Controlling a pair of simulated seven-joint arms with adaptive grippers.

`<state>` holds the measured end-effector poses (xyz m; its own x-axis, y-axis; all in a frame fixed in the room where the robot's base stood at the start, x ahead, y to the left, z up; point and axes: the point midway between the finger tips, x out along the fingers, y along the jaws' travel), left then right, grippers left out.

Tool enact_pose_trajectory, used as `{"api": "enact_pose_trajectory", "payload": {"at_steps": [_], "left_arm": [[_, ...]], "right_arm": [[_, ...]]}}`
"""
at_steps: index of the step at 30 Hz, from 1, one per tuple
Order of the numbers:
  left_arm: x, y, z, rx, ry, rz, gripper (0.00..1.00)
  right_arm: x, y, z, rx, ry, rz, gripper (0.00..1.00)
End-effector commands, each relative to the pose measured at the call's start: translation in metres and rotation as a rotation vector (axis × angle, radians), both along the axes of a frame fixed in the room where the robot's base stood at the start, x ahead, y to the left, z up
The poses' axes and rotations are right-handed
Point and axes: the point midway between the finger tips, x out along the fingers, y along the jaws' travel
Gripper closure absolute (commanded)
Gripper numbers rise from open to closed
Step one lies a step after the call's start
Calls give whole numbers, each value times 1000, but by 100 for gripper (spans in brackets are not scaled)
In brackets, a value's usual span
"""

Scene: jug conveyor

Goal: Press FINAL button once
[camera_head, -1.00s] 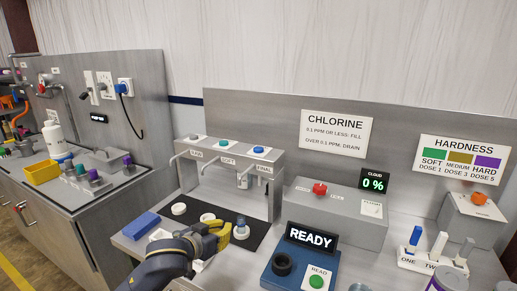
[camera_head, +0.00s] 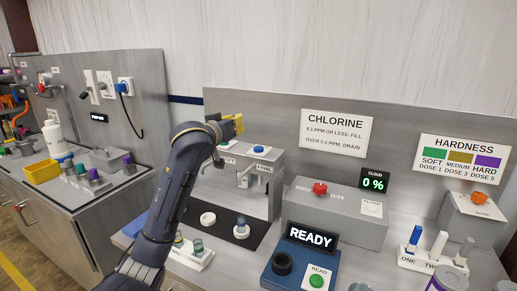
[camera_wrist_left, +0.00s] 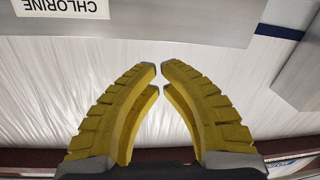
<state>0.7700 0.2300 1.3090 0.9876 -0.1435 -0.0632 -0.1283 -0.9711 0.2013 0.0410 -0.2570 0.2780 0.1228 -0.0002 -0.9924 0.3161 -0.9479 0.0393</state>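The FINAL button is a blue dome (camera_head: 258,149) on a white plate on top of the grey dispenser (camera_head: 272,190), above the spout labelled FINAL, at its right end. In the head view my left gripper (camera_head: 238,124) is raised above and behind the dispenser top, left of the blue button and apart from it. In the left wrist view its yellow fingers (camera_wrist_left: 159,70) are shut, tips almost meeting, with nothing between them. My left forearm hides the dispenser's left end. A teal button (camera_head: 223,146) shows beside the arm. My right gripper is not in view.
A grey box with a red button (camera_head: 320,188) stands right of the dispenser. A blue unit with a READY display (camera_head: 311,238) is in front. A back panel (camera_head: 285,115) rises behind the dispenser.

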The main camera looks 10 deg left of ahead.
Motion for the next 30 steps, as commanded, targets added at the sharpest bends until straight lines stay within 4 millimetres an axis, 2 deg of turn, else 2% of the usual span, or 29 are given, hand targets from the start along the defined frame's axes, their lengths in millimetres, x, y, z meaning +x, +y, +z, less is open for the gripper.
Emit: {"api": "enact_pose_trajectory", "payload": {"at_steps": [1,9,12,17,20,23,26,27,30], "left_arm": [[11,0,18,-28,4,9,100],[59,-5,85,-177,101,55,100],[74,-12,105,-233,160,68,100],[94,-32,125,-314,291,83,100],[103,-47,126,-352,390,99,100],[108,-62,115,-379,502,123,100],[112,-72,92,-396,618,157,100],[113,-75,79,-399,667,175,100],[114,-74,48,-406,757,219,100]], "right_arm": [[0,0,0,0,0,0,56],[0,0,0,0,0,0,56],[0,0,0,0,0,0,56],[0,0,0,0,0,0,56],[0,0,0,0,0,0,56],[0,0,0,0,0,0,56],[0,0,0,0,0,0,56],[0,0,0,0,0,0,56],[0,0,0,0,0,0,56]]}}
